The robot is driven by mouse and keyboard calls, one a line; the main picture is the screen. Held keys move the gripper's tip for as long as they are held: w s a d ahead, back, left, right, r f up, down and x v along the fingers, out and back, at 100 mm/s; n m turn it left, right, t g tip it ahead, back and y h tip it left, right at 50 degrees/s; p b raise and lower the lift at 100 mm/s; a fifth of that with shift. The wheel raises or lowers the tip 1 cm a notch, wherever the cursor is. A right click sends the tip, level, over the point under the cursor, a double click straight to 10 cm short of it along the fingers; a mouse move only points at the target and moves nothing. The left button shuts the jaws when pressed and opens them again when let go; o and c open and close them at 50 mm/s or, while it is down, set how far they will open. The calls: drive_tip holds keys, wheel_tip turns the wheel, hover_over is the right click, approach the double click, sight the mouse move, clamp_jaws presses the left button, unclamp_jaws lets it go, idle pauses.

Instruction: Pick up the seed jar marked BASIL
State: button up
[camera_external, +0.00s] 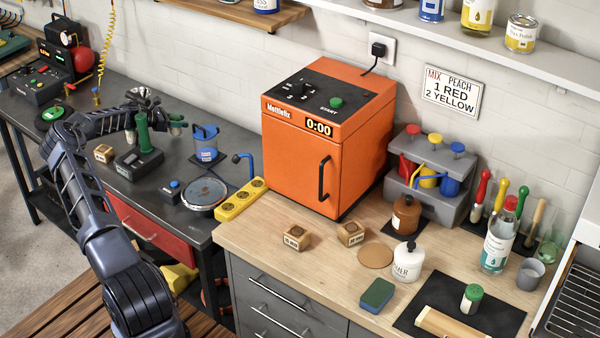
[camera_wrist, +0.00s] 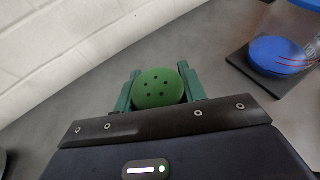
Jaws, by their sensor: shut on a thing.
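My gripper (camera_wrist: 158,88) is shut on a jar with a round green lid (camera_wrist: 157,87) pierced by several small holes. Its green fingers press on both sides of the lid. No marking shows, so I cannot read whether it says BASIL. In the external view my gripper (camera_external: 177,123) is over the dark bench at the back left, and the held jar cannot be made out there. Another small green-lidded jar (camera_external: 471,298) stands on a black mat at the lower right; its label is not readable.
A clear container with a blue disc (camera_external: 206,142) stands right of my gripper; the disc shows in the wrist view (camera_wrist: 278,54). A green upright device (camera_external: 144,135) stands close on the left. The white wall (camera_wrist: 60,45) is behind. An orange oven (camera_external: 305,155) stands farther right.

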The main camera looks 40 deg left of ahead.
drive_tip(key=s+a+r, duration=0.2)
drive_tip(key=a+r, duration=0.4)
drive_tip(key=a, duration=0.6)
drive_tip(key=shift+r, duration=0.15)
